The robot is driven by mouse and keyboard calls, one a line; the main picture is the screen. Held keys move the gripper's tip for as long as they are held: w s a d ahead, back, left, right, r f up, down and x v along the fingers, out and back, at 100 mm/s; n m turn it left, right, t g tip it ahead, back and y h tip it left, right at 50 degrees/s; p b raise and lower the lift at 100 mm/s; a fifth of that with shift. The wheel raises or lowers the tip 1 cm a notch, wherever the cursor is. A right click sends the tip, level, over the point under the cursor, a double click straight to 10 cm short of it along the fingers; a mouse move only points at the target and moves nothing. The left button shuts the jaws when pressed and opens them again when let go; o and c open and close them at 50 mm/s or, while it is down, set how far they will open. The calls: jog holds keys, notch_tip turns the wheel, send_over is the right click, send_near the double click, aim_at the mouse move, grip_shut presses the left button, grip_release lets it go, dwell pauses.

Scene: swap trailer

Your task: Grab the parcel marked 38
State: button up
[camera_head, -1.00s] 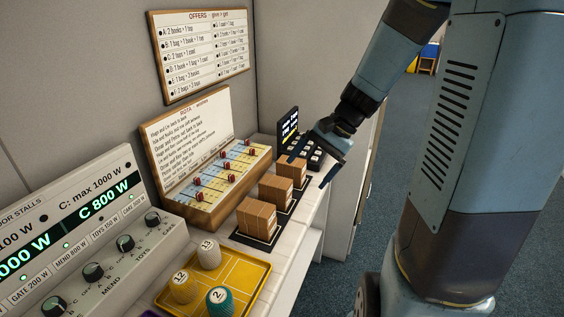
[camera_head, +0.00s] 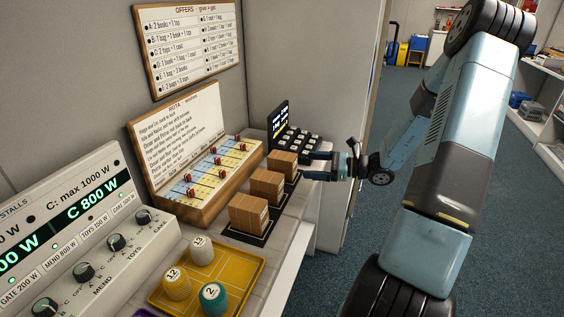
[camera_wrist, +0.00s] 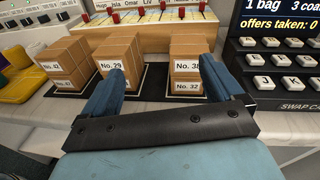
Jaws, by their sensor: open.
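The parcel marked No. 38 (camera_wrist: 186,52) is a brown cardboard box at the right in the wrist view. It sits atop the parcel marked No. 32 (camera_wrist: 187,84). In the head view this stack is the farthest one (camera_head: 282,160). My gripper (camera_head: 308,166) is open and empty, level, in front of the stacks on the aisle side. In the wrist view its fingers (camera_wrist: 162,68) point at the stacks. The right finger covers the right edge of the 38 label; the left finger is in front of the No. 29 stack. Contact cannot be told.
The No. 29 parcel (camera_wrist: 112,56) stands in the middle stack, the No. 42 parcel (camera_wrist: 62,60) at the left. A keypad terminal (camera_head: 292,139) is beyond the 38 stack. The rota board (camera_head: 182,150) stands behind. A yellow tray (camera_head: 240,268) with numbered pieces is nearer.

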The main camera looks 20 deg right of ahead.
aim_at(282, 155)
jog(key=w+a+m, duration=0.1)
jog(key=w, duration=0.1)
jog(key=w+a+f+t, duration=0.1)
jog(key=w+a, duration=0.1)
jog(key=w+a+m+t, duration=0.1)
jog(key=w, duration=0.1)
jog(key=shift+w+a+f+m, duration=0.15)
jog(key=shift+w+f+m, duration=0.15)
jog(key=shift+f, duration=0.1)
jog(key=shift+w+d+r+x, duration=0.1)
jog(key=shift+x, duration=0.75)
jog(key=shift+w+d+r+x, duration=0.1)
jog(key=shift+x, duration=0.75)
jog(key=shift+w+d+x, duration=0.1)
jog(key=shift+w+x, duration=0.05)
jog(key=shift+x, duration=0.75)
jog(key=c, duration=1.1)
jog(key=shift+r, duration=0.1)
jog(key=shift+c, duration=0.2)
